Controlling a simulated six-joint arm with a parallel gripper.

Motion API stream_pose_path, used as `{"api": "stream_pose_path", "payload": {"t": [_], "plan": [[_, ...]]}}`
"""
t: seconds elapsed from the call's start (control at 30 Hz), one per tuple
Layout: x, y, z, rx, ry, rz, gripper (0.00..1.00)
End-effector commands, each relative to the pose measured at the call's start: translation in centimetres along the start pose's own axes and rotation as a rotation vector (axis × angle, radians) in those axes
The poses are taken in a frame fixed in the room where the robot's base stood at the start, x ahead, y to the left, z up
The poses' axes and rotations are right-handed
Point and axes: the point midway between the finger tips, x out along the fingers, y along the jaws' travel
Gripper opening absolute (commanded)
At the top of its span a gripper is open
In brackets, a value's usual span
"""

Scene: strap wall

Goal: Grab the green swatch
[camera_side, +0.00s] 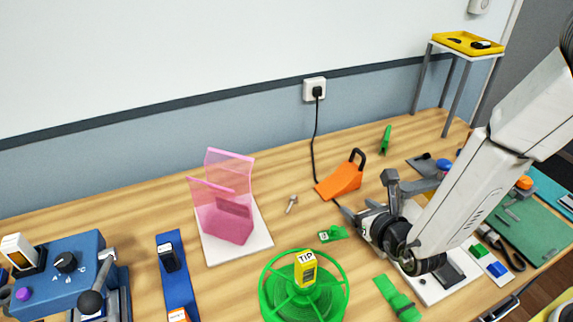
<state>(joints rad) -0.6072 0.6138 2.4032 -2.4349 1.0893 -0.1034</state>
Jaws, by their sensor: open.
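Several small green things are in view, and I cannot tell for certain which is the green swatch. A green strip (394,293) lies at the front, and a small green piece (333,233) with a pale label lies near the middle. My gripper (350,222) is open and reaches in from the right, low over the table and close to the labelled piece. The arm hides part of the table behind it.
A green spoked reel (275,300) with a yellow "TIP" block (305,268) stands at the front. A pink clear holder (228,215), an orange wedge (340,180) and a blue control box (62,272) stand around. Bare wood shows left of the reel.

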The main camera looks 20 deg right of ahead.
Motion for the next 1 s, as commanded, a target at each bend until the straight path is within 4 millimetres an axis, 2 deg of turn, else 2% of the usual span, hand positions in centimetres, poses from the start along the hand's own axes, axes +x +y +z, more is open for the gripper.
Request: {"api": "stream_pose_path", "payload": {"t": [0.17, 0.57, 1.0], "plan": [[-2.4, 1.1, -0.8, -0.029, 0.007, 0.07, 0.69], [-1.0, 1.0, -3.9, -0.028, 0.008, 0.065, 0.69], [1.1, 1.1, -8.9, -0.027, 0.007, 0.065, 0.69]]}}
